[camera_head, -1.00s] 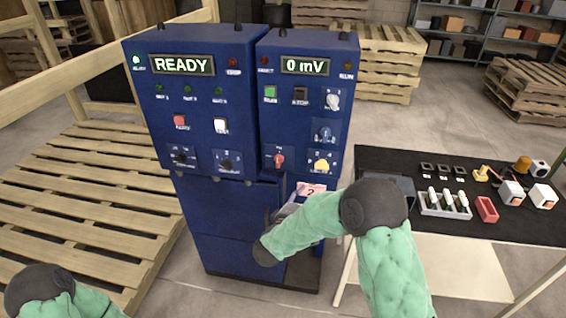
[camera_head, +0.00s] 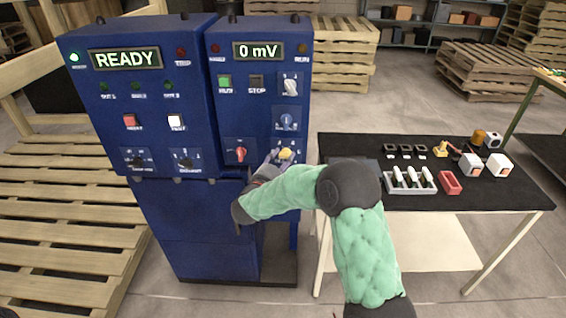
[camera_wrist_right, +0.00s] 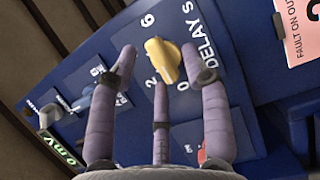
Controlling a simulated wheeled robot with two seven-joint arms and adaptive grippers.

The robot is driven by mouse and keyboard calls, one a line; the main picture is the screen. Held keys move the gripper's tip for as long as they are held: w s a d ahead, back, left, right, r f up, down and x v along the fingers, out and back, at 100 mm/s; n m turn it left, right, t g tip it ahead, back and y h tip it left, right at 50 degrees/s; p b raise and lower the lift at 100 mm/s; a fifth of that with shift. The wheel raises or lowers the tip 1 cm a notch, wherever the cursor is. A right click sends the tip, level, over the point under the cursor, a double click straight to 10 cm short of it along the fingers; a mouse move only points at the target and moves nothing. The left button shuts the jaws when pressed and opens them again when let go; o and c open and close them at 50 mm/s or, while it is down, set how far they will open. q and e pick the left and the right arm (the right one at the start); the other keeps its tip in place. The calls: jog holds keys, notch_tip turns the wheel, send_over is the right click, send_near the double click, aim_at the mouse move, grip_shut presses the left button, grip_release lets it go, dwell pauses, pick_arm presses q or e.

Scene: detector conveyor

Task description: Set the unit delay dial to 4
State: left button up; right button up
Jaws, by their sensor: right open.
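The yellow dial (camera_head: 285,154) sits low on the right blue cabinet's front. In the right wrist view the yellow dial (camera_wrist_right: 162,60) has the label "DELAY S" beside it, with 6, 2 and 0 visible around it; the 4 is not readable. Its bar runs from near the 6 side toward the 2 and 0; I cannot tell which end is the pointer. My right gripper (camera_head: 272,163) is at the dial. In the wrist view the open fingers of my right gripper (camera_wrist_right: 160,75) spread around the dial, apart from it. My left gripper is out of view.
A red knob (camera_head: 240,153) is left of the dial, and a blue knob (camera_head: 287,120) is above it. The displays read "READY" (camera_head: 125,59) and "0 mV" (camera_head: 258,50). A black-topped table (camera_head: 500,200) with small parts stands to the right.

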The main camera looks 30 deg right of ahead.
jog(key=shift+w+d+r, duration=0.1)
jog(key=shift+w+d, duration=0.05)
jog(key=shift+d, duration=0.1)
grip_shut()
